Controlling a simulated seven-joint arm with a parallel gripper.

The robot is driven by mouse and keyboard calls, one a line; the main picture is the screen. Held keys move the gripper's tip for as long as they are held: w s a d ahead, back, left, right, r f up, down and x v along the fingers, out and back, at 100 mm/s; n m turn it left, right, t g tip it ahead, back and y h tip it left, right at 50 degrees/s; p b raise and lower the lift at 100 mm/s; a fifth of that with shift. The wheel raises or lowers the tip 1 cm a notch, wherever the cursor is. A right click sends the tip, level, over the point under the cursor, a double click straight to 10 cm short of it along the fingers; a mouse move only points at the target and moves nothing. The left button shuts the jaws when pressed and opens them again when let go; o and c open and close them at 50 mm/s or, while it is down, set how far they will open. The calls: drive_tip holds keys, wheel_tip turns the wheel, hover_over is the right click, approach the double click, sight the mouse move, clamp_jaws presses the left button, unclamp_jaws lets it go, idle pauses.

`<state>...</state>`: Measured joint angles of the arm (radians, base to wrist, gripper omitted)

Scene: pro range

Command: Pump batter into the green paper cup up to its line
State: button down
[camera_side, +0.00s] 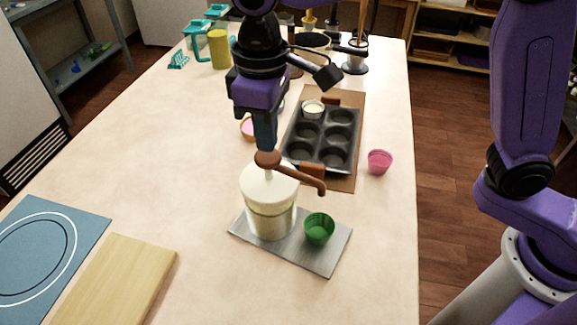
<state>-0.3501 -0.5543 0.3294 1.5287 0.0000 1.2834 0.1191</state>
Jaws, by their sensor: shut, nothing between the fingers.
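The batter dispenser (271,206) is a clear jar with a cream lid and pale batter inside. It stands on a grey tray (300,258). Its brown pump head (268,158) has a spout that reaches to the right and bends down above the green paper cup (319,229). The cup stands upright on the same tray, right of the jar. Its fill line and any batter inside are too small to tell. My gripper (266,148) is shut and points down right over the pump knob. It looks to touch the knob, though the exact contact is hard to see.
A dark muffin tin (292,150) on a brown board lies behind, with a cream-filled cup (313,109) in one well. A pink cup (380,161) stands to its right, another cup (247,127) to its left. A wooden board (115,280) and blue mat (75,222) lie front left.

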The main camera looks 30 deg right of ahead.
sight(268, 155)
drive_tip(key=shift+f, duration=0.15)
idle(0.5)
drive_tip(key=shift+f, duration=1.75)
drive_tip(key=shift+r, duration=1.9)
drive_tip(key=shift+r, duration=0.1)
drive_tip(key=shift+r, duration=2.95)
